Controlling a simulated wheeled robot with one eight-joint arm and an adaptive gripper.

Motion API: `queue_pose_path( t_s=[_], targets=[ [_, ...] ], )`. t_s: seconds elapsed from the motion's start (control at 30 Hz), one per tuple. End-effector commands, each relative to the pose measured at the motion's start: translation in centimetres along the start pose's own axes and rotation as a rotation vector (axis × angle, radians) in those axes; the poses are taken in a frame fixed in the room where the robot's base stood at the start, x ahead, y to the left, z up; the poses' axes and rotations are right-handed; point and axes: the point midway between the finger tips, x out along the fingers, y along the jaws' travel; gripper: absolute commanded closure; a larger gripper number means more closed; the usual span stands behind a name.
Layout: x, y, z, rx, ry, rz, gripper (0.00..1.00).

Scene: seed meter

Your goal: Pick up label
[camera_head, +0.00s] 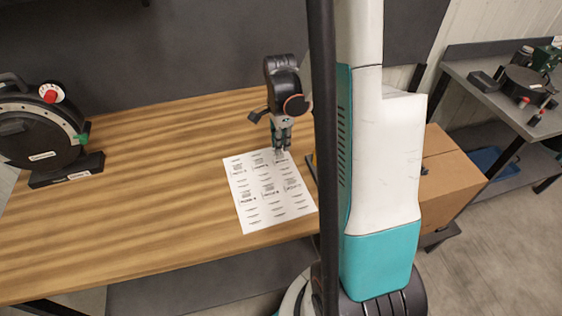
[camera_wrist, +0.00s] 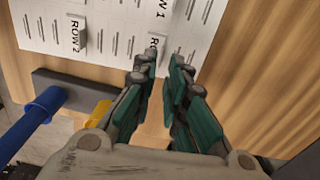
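A white sheet of printed labels (camera_head: 247,208) lies flat on the wooden table in the head view, and it also shows at the top of the wrist view (camera_wrist: 112,10). Small grey-white pieces marked ROW 1 and ROW 2 (camera_wrist: 76,35) stand on or lie over the sheet. My gripper (camera_head: 281,151) points down over the sheet's back right part. A label with partly hidden "RO" lettering (camera_wrist: 154,43) is just beyond the left fingertip. Contact cannot be told.
A blue-handled tool with a grey block (camera_wrist: 75,90) and a yellow part (camera_wrist: 96,111) lie beside the sheet. A black seed meter (camera_head: 40,140) stands at the table's left. A cardboard box (camera_head: 455,180) and a side table (camera_head: 480,95) are right. The table's middle left is clear.

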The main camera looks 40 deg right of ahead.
Motion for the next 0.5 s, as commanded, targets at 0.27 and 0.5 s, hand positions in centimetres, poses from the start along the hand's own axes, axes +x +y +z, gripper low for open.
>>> queue_pose_path(
  t_s=[0.27,0.5],
  targets=[
    [4.0,-0.1,0.2,0.0,0.0,0.0,0.88],
    [4.7,-0.1,0.2,0.0,0.0,0.0,0.88]
  ],
)
